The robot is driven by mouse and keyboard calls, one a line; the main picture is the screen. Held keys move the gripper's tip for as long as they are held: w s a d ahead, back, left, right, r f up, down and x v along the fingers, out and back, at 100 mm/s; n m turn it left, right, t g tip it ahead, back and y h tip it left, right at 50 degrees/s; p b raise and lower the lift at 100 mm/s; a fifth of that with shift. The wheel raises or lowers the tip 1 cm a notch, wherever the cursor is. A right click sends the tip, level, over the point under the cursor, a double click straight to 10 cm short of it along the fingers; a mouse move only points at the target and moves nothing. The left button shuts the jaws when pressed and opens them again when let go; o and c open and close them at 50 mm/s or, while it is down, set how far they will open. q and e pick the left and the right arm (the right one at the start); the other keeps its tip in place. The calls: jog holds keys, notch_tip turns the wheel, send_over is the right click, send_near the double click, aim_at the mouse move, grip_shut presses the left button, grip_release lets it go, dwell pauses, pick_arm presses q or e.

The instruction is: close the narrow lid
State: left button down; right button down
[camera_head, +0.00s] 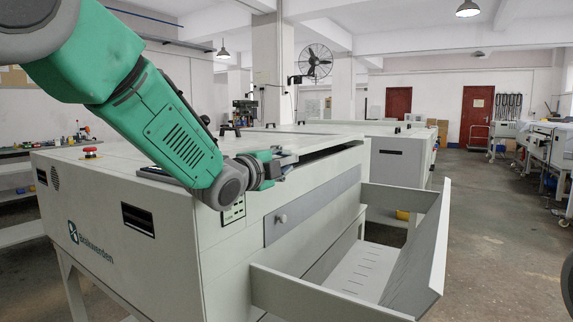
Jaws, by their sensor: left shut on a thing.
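The plate processor (190,235) is a large pale grey machine filling the left and middle of the head view. The narrow lid (318,146) is a thin pale panel along its top right edge. A dark gap shows beneath the lid, so it looks slightly raised. My left arm comes in from the upper left, and my left gripper (287,160) is at the lid's near end, shut on it. The fingertips are small and partly hidden, so the exact grip is unclear. My right gripper is not in view.
An open tray (315,295) with tall walls juts out from the machine's right side. A red emergency button (90,151) stands on the machine's top left. Free floor (500,220) lies to the right.

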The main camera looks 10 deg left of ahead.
pick_arm(q)
jog(key=c, duration=1.4)
grip_release()
jog(key=shift+a+r, duration=0.15)
jog(key=shift+a, duration=0.05)
jog(key=shift+c, duration=0.2)
jog(key=shift+a, duration=0.1)
jog(key=shift+s, duration=0.2)
jog(key=v, duration=1.1)
jog(key=shift+s+a, duration=0.15)
jog(key=shift+s, duration=0.15)
